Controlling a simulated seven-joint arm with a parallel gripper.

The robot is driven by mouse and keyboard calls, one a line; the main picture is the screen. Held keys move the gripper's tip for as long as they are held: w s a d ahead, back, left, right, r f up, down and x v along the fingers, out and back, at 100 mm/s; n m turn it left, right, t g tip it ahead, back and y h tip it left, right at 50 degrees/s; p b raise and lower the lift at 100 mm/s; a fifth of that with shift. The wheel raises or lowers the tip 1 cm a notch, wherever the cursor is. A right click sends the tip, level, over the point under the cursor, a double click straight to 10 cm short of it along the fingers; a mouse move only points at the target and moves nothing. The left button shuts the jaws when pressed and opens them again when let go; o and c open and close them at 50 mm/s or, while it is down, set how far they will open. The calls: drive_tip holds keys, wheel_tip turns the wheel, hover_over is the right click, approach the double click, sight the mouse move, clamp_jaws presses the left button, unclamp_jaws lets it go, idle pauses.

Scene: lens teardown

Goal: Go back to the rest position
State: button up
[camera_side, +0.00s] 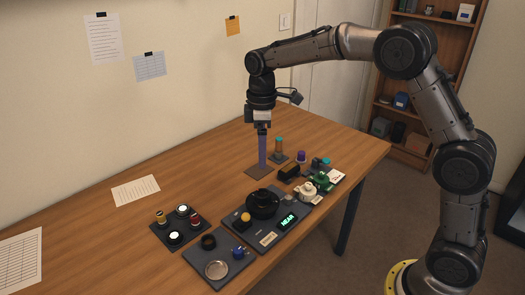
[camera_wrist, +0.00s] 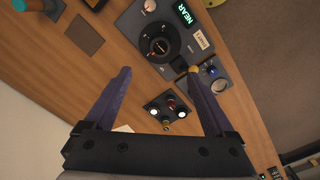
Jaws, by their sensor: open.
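My gripper (camera_side: 262,163) points straight down with its long purple fingers above the table, close to a dark square pad (camera_side: 254,175). In the wrist view my gripper (camera_wrist: 160,74) is open, with nothing between its fingers. A black round lens (camera_side: 263,200) sits on a dark base with a lit green NEAR display (camera_side: 287,221), in front of my gripper in the side view. In the wrist view the lens (camera_wrist: 158,44) shows at the top middle, beyond the fingertips.
A dark board (camera_side: 161,238) bears white discs and red and yellow cylinders. A dark plate (camera_side: 205,264) holds a black ring, a blue knob and a silver dish. A teal-topped post (camera_side: 279,146) and several small parts stand near my gripper. The table's left part is mostly clear.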

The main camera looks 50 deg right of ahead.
drive_tip(key=s+r+m+t, duration=0.2)
drive_tip(key=s+r+t, duration=0.2)
drive_tip(key=s+r, duration=1.05)
drive_tip(key=s+f+m, duration=0.3)
drive_tip(key=s+f, duration=0.1)
drive_tip(key=s, duration=0.4)
drive_tip(key=s+d+f+m+t, duration=0.1)
drive_tip(key=s+f+m, duration=0.3)
drive_tip(key=s, duration=0.3)
drive_tip(key=shift+s+f+t, duration=0.3)
drive_tip(key=shift+s+f, duration=0.05)
drive_tip(key=shift+f, duration=0.05)
